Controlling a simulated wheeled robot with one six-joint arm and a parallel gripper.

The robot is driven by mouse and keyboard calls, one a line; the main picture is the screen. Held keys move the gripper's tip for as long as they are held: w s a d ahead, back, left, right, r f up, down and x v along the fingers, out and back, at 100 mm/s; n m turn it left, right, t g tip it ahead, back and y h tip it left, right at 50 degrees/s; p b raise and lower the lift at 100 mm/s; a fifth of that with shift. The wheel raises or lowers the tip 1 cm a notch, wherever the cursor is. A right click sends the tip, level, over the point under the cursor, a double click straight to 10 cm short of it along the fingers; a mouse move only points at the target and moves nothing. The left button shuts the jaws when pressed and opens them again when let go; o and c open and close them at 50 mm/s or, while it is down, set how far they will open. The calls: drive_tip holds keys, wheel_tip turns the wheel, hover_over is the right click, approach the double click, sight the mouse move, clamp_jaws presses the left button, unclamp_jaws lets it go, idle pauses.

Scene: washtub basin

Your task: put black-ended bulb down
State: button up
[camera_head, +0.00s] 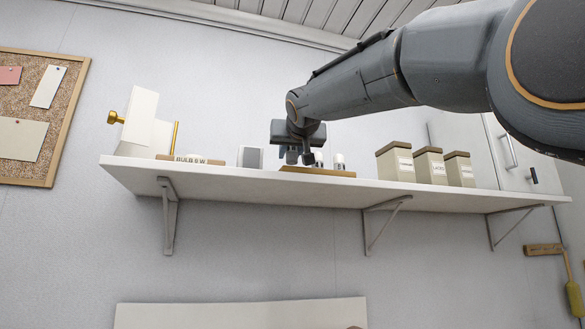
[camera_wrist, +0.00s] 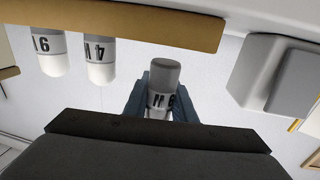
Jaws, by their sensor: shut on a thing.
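My gripper (camera_head: 300,157) is over the shelf, at a low wooden tray (camera_head: 318,172). In the wrist view my gripper (camera_wrist: 160,100) is shut on a bulb (camera_wrist: 165,75) with a dark grey end and a white body with black print. The jaws hide part of the body. The wrist view appears upside down, with the wooden tray (camera_wrist: 130,22) at the top. The held bulb shows apart from the tray's edge in that view; whether it touches anything is unclear.
Two white printed bulbs (camera_wrist: 100,62) (camera_wrist: 52,55) stand at the tray. A grey-and-white box (camera_head: 250,157) is left of it, then a holder labelled for bulbs (camera_head: 190,159). Several lidded canisters (camera_head: 395,163) stand to the right. The shelf (camera_head: 300,185) has bare board between the tray and canisters.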

sight(290, 163)
drive_tip(key=shift+f, duration=1.8)
drive_tip(key=shift+d+f+b, duration=0.1)
drive_tip(key=shift+b, duration=0.3)
drive_tip(key=o, duration=1.1)
drive_tip(key=shift+c, duration=0.2)
drive_tip(key=shift+s, duration=0.2)
drive_tip(key=s+d+b, duration=0.1)
drive_tip(key=s+b, duration=0.3)
drive_tip(key=s, duration=0.7)
drive_tip(key=shift+s+d, duration=0.25)
drive_tip(key=shift+d, duration=0.15)
